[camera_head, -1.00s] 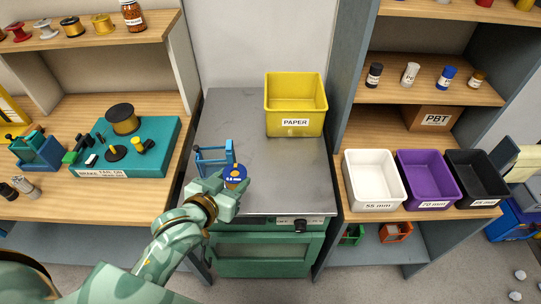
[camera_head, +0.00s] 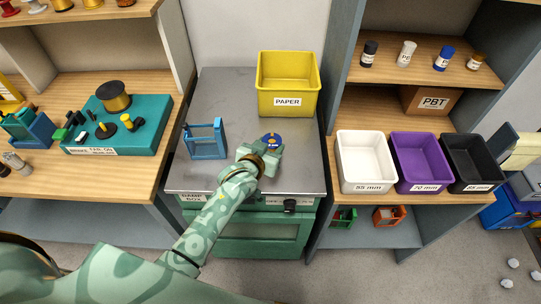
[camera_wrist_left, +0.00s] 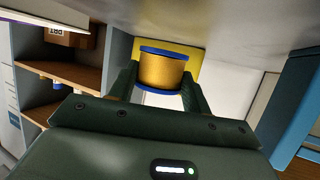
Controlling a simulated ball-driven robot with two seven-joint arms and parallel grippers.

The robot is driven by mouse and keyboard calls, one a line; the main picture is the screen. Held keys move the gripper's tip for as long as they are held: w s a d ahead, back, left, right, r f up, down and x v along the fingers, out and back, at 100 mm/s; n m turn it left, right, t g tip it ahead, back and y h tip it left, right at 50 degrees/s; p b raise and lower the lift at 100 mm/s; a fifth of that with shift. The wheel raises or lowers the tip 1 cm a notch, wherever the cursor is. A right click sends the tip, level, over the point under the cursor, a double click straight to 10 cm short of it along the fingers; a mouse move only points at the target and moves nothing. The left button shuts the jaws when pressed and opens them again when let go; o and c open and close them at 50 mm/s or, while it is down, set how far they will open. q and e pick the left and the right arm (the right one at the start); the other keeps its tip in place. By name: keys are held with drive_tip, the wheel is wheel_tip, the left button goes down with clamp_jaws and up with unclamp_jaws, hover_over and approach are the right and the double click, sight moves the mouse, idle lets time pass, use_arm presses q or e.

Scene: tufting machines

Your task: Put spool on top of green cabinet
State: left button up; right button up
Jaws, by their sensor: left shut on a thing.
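The spool (camera_wrist_left: 162,70) has blue flanges and a gold winding, and sits between the two fingers of my left gripper in the left wrist view. In the head view its blue top (camera_head: 271,140) shows at the tip of my left gripper (camera_head: 268,150). My left gripper is shut on the spool, over the grey metal top of the green cabinet (camera_head: 262,232). I cannot tell whether the spool touches the top. My right gripper is in neither view.
A yellow PAPER bin (camera_head: 287,100) stands at the back right of the cabinet top. A blue open frame (camera_head: 206,154) stands to the left of the gripper. White (camera_head: 362,184), purple (camera_head: 420,184) and black bins stand on the right shelf. The cabinet top's back left is clear.

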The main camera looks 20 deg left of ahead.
use_arm(q)
drive_tip(key=shift+w+d+f+b, duration=0.15)
drive_tip(key=shift+f+b, duration=0.4)
drive_tip(key=shift+f, duration=1.15)
drive_tip(key=shift+f, duration=0.15)
drive_tip(key=o, duration=1)
drive_tip(key=shift+c, duration=0.2)
